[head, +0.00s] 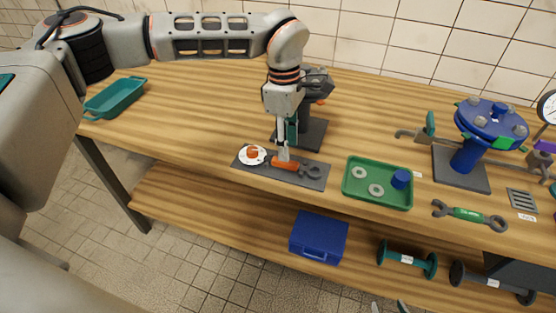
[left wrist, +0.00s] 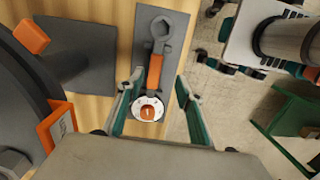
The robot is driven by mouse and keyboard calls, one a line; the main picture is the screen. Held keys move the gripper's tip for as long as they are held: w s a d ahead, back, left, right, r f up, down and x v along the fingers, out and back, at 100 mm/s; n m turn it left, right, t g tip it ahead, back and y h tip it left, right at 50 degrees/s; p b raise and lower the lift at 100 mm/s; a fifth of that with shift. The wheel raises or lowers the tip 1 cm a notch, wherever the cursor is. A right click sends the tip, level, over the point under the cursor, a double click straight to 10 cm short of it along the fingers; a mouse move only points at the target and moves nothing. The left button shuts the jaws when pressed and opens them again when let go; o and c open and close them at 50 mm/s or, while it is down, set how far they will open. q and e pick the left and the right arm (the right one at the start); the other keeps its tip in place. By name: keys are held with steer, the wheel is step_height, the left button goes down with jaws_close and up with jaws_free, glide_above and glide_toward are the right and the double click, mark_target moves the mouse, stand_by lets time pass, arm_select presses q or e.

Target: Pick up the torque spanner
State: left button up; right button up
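The torque spanner (head: 287,165) has an orange grip, a grey ring-like jaw end and a round white dial with an orange centre. It lies on a dark grey mat (head: 250,162) near the bench's front edge. My left gripper (head: 284,152) points down over the grip, fingers apart. In the left wrist view the spanner (left wrist: 156,60) lies between the open fingers (left wrist: 160,82), with the dial nearer the palm; I cannot tell whether they touch it. My right gripper (head: 388,306) shows only its two fingertips, apart and empty, at the bottom edge of the head view.
A dark pipe fixture (head: 312,130) stands just behind the mat. A green tray (head: 345,186) with rings and a blue cup is to its right. A green-handled spanner (head: 468,214) and a blue flanged pipe (head: 465,155) are farther right. A teal tray (head: 117,98) is at left.

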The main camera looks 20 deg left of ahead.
mark_target(276, 158)
arm_select(q)
steer(key=a, duration=0.1)
steer(key=w+r, duration=0.1)
steer(key=a, duration=0.1)
steer(key=shift+w+a+r+y, duration=0.25)
steer(key=shift+a+y, duration=0.05)
steer(key=shift+y, duration=0.1)
steer(key=shift+a+f, duration=0.15)
steer(key=shift+f, duration=0.1)
step_height(276, 158, down, 2)
steer(key=shift+s+f, duration=0.1)
steer(key=shift+f, duration=0.15)
steer(key=f, duration=0.3)
steer(key=shift+s+a+f, duration=0.2)
steer(key=shift+s+a, duration=0.1)
steer(key=shift+s, duration=0.05)
steer(key=shift+w+f+p, duration=0.1)
steer(key=shift+f+p, duration=0.2)
steer(key=shift+f, duration=0.35)
steer(key=shift+r, duration=0.1)
jaws_close()
